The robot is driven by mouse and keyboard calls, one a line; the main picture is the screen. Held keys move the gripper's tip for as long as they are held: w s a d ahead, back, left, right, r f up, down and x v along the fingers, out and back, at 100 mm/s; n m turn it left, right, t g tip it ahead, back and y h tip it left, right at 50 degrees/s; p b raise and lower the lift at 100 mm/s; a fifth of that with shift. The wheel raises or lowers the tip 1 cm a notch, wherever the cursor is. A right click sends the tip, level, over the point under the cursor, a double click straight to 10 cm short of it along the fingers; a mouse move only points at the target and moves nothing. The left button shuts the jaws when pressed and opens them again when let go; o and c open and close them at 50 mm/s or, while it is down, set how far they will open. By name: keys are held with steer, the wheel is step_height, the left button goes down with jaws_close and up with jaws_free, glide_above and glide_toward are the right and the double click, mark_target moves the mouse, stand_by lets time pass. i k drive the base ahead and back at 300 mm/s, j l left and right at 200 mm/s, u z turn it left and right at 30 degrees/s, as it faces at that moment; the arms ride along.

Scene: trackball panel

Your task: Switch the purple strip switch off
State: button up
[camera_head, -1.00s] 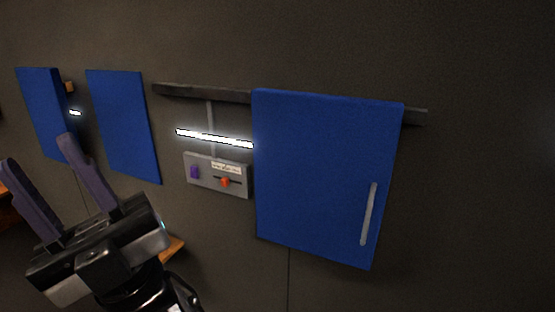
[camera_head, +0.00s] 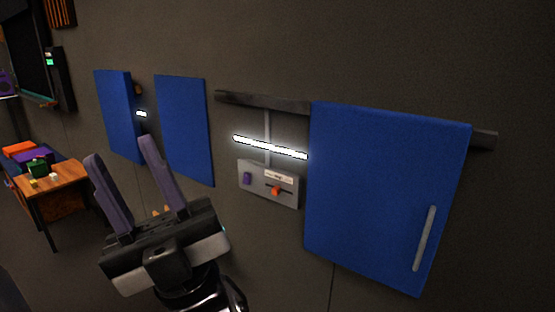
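A grey control panel (camera_head: 268,184) is fixed to the dark wall under a lit white light strip (camera_head: 270,147). A small purple switch (camera_head: 247,178) sits on the panel's left side. An orange slider knob (camera_head: 276,190) sits in a dark slot to its right, under a white label. My gripper (camera_head: 121,168) is in front of and to the left of the panel, pointing up. Its two purple-grey fingers are spread wide with nothing between them. It is apart from the panel. The switch is too small to tell its position.
A large blue door (camera_head: 385,190) with a grey handle (camera_head: 424,239) is right of the panel. Two blue panels (camera_head: 185,130) (camera_head: 119,115) are on the left. A dark rail (camera_head: 255,106) runs above. A wooden table (camera_head: 62,178) with small objects stands at far left.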

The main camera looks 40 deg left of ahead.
mark_target(247, 176)
steer(key=i+j+u, duration=0.65)
steer(key=i+l, duration=0.05)
steer(key=i, duration=0.05)
